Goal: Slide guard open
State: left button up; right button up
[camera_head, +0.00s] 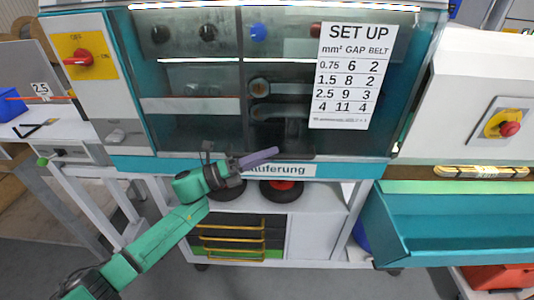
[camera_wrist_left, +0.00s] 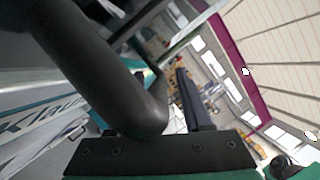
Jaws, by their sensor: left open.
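The guard (camera_head: 195,78) is the clear window across the front of the teal and white machine. A dark upright divider (camera_head: 241,85) crosses it, and it appears to cover the front. My left gripper (camera_head: 238,160) is open, low in front of the guard's bottom edge. One grey-purple finger points right across the lettered strip. A small dark upright piece (camera_head: 207,150) stands beside the gripper; I cannot tell whether it is a handle or a finger. In the left wrist view, a thick dark bent bar (camera_wrist_left: 115,80) crosses close to the open jaw (camera_wrist_left: 175,110). My right gripper is not in view.
A SET UP sheet (camera_head: 356,75) is on the window's right part. A red switch (camera_head: 80,60) is at the left and a red button (camera_head: 509,129) at the right. A teal tray (camera_head: 450,232) juts out at the lower right. A shelf with reels (camera_head: 282,190) is below.

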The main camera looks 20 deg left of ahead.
pick_arm(q)
grip_shut()
dwell(1.4)
